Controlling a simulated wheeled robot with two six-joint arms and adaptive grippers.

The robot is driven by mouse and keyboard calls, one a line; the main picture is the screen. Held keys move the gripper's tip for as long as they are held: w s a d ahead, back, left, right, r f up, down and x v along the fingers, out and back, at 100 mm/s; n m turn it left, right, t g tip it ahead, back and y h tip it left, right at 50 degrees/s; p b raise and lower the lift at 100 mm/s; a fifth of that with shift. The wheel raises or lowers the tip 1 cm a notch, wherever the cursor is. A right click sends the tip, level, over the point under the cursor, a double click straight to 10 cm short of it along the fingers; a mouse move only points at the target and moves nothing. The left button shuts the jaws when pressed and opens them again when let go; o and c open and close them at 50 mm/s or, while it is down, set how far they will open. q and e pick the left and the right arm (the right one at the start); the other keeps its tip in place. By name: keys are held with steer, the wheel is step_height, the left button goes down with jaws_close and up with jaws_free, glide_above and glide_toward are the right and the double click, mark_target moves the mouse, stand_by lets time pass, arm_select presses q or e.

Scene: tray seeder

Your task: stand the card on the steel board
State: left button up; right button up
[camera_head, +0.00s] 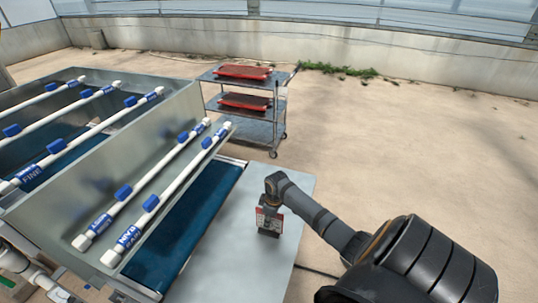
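The steel board (225,262) is the flat grey plate beside the blue belt, at the lower middle. A small card (262,222) with red and white print is upright, or nearly so, just above or on the board. My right arm reaches in from the lower right. My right gripper (269,212) points down onto the card, and overlaps it. The fingers are dark and too small to tell whether they are closed on the card. The card's lower edge is hard to make out beside a dark shape, so contact with the board is unclear. My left gripper is not visible.
The seeder's hopper with white pipes and blue clips (150,203) rises left of the board. A blue belt (185,232) runs between. A wheeled cart (245,108) with red trays (245,101) stands behind. Open floor lies to the right.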

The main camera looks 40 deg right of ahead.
steer(key=r, duration=0.4)
steer(key=s+r, duration=0.1)
steer(key=r, duration=0.7)
steer(key=shift+s+d+r+b, duration=0.1)
steer(key=shift+s+d+b, duration=0.05)
steer(key=shift+d+b, duration=0.2)
